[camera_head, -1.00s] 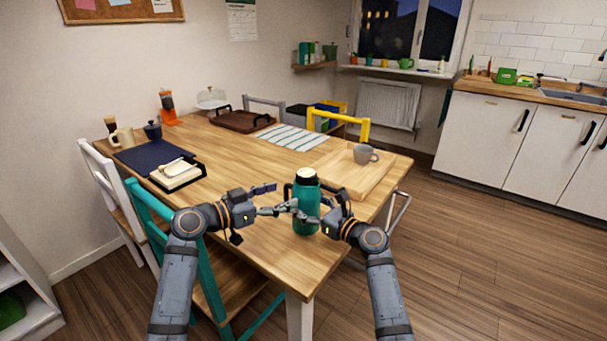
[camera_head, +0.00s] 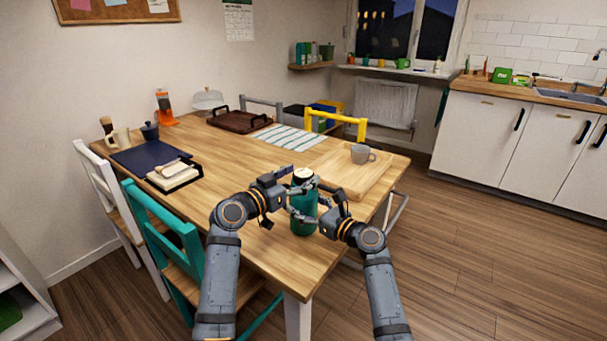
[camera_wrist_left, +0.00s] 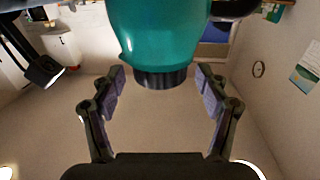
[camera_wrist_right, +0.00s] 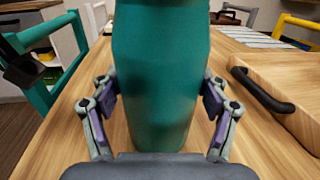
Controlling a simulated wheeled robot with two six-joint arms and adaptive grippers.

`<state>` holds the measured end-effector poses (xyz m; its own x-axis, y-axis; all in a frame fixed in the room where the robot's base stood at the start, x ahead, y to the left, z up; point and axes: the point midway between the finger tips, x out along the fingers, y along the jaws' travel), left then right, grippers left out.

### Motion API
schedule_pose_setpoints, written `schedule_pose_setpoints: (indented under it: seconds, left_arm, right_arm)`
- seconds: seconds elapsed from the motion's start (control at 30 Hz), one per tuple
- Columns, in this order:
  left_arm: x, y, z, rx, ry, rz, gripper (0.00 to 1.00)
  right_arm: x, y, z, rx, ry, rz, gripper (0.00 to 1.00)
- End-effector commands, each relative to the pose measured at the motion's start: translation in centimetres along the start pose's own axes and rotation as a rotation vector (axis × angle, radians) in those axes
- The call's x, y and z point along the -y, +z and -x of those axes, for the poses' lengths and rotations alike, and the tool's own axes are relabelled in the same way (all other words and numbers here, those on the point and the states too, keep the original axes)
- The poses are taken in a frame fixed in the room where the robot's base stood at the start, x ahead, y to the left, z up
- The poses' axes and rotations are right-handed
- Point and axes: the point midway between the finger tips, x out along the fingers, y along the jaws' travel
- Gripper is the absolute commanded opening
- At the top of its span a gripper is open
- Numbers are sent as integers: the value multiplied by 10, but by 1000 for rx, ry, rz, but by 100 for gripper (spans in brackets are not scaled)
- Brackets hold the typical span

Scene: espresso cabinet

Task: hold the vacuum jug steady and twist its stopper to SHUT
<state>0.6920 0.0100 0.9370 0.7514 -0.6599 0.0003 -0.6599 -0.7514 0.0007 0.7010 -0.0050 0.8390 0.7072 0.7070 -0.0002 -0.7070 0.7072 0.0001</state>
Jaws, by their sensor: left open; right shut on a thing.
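The teal vacuum jug (camera_head: 304,222) stands upright near the table's front corner. Its stopper (camera_head: 303,173) shows a pale top in the head view and a dark ridged rim (camera_wrist_left: 160,78) in the left wrist view, where the jug appears upside down. My left gripper (camera_head: 299,190) is open at the jug's top, its fingers on either side of the stopper with gaps. My right gripper (camera_head: 315,213) is shut on the jug's body, which fills the space between its fingers in the right wrist view (camera_wrist_right: 160,95). No SHUT mark is readable.
A wooden board (camera_head: 350,178) with a grey mug (camera_head: 362,154) lies behind the jug to the right. A teal chair (camera_head: 160,235) stands at the table's left side, close to my left arm. The table's middle (camera_head: 235,165) is clear.

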Motion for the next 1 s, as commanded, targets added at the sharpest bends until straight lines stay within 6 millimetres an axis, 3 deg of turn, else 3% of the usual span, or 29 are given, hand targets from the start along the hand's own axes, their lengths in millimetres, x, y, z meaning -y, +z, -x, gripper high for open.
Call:
schedule_pose_setpoints:
  seconds: [0.17,0.43,0.83,1.0]
  left_arm:
    - [0,0,-16,1,0,-1,75]
    - [0,0,-17,1,-1,-1,75]
    - [0,0,-17,1,-1,-1,21]
    - [1,0,-17,1,8,-1,19]
  right_arm:
    - [0,0,0,0,0,0,12]
    - [0,0,0,0,0,0,12]
    - [0,0,0,0,-1,0,12]
    - [0,0,0,0,-1,0,12]
